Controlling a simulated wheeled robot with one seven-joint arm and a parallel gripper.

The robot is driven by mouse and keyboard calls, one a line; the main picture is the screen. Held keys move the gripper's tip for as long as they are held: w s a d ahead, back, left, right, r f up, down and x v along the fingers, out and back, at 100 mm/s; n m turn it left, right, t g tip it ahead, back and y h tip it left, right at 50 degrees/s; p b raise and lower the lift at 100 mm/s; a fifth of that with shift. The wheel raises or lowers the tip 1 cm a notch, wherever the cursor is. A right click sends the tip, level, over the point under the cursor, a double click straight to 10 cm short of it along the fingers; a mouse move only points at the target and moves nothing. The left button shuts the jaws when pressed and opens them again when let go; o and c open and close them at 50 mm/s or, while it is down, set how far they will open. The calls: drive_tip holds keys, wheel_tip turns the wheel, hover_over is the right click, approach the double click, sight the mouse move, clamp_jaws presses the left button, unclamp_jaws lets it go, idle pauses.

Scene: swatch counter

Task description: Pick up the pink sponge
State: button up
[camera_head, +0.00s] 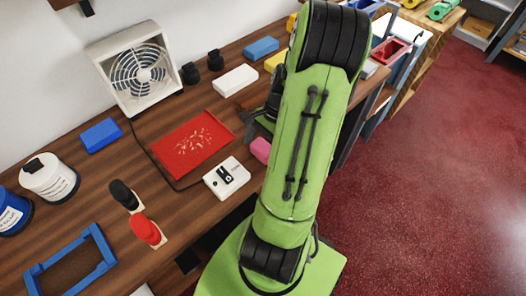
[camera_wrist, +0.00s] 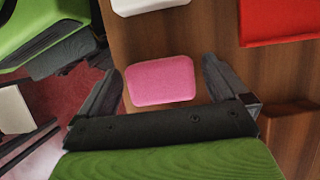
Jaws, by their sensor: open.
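The pink sponge (camera_wrist: 160,81) lies flat on the wooden counter, near its edge. Whether the fingers are at the sponge's height I cannot tell. In the head view the sponge (camera_head: 261,150) shows partly, at the left of my green arm, which hides the rest of it. My gripper is mostly hidden behind the arm there.
A red tray (camera_head: 192,146) and a white box with a black top part (camera_head: 227,178) stand left of the sponge. A white block (camera_head: 235,80) and a blue block (camera_head: 261,48) lie farther back. A fan (camera_head: 138,70) stands by the wall. The counter edge drops to a red floor (camera_head: 430,180).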

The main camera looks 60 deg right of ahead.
sight(263, 147)
drive_tip(key=shift+r, duration=0.1)
drive_tip(key=shift+c, duration=0.3)
drive_tip(key=c, duration=0.9)
wheel_tip(263, 147, up, 10)
drive_tip(key=p, duration=0.4)
drive_tip(key=o, duration=0.4)
drive_tip(key=c, duration=0.3)
